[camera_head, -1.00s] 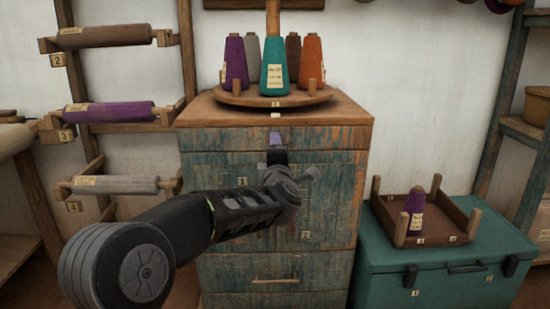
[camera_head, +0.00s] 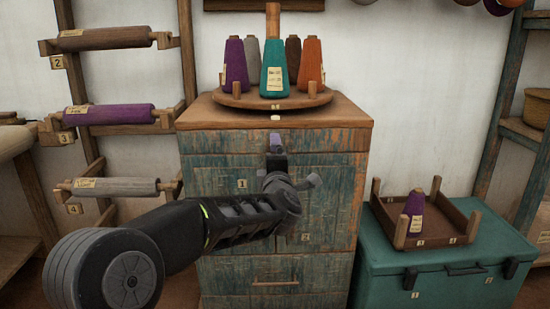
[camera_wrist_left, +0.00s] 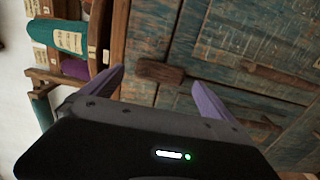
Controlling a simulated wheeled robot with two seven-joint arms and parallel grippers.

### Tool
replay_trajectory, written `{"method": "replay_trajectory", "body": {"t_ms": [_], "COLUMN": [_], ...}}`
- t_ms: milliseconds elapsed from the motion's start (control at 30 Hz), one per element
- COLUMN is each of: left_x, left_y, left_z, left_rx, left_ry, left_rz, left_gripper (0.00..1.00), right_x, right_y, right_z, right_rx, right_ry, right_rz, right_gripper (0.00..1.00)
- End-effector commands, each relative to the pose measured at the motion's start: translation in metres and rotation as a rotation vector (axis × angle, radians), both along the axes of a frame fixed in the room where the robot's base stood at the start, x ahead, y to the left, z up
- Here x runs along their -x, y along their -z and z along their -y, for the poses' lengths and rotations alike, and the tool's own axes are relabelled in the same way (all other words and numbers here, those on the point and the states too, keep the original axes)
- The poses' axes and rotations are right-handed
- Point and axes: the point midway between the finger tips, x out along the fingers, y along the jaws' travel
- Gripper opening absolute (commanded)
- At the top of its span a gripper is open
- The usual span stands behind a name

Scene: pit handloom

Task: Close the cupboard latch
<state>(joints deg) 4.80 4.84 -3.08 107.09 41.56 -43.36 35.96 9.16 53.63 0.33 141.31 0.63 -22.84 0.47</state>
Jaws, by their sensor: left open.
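The cupboard (camera_head: 330,175) has worn blue-green doors and stands ahead of me. My left gripper (camera_head: 276,143) is in front of its upper front, near the line between the doors marked 1 and 2. In the left wrist view its two purple fingers (camera_wrist_left: 156,92) are apart with nothing held between them. A small brown wooden bar, seemingly the latch (camera_wrist_left: 160,72), lies on the cupboard front just beyond the gap between the fingers. Its long side points away from the cupboard's top edge. I cannot tell if the fingers touch it. In the head view my gripper hides it.
Several yarn cones (camera_head: 273,70) stand on a round tray (camera_head: 250,101) on the cupboard top, above my gripper. A teal chest (camera_head: 440,268) with a wooden tray (camera_head: 462,213) stands close at right. Rollers (camera_head: 110,114) on a rack are at left.

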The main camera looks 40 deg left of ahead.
Motion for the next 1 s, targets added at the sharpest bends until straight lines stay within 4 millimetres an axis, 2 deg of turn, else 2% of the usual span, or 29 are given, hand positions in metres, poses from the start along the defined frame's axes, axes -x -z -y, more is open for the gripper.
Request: {"method": "replay_trajectory", "body": {"t_ms": [200, 400, 1000], "left_x": [0.03, 0.046, 0.047], "left_y": [-0.002, -0.001, 0.0], "left_z": [0.023, 0.034, 0.035], "left_rx": [0.001, 0.001, -0.006], "left_ry": [0.002, 0.0, 0.0], "left_rz": [0.001, 0.001, -0.005], "left_gripper": [0.98, 0.98, 0.98], "right_x": [0.001, 0.002, 0.002], "right_y": [-0.009, -0.012, -0.011], "right_z": [0.0, 0.0, 0.0], "right_rx": [-0.001, -0.001, -0.001], "right_ry": [-0.001, -0.003, -0.003], "right_rz": [-0.003, -0.005, -0.005], "right_gripper": [0.0, 0.0, 0.0]}}
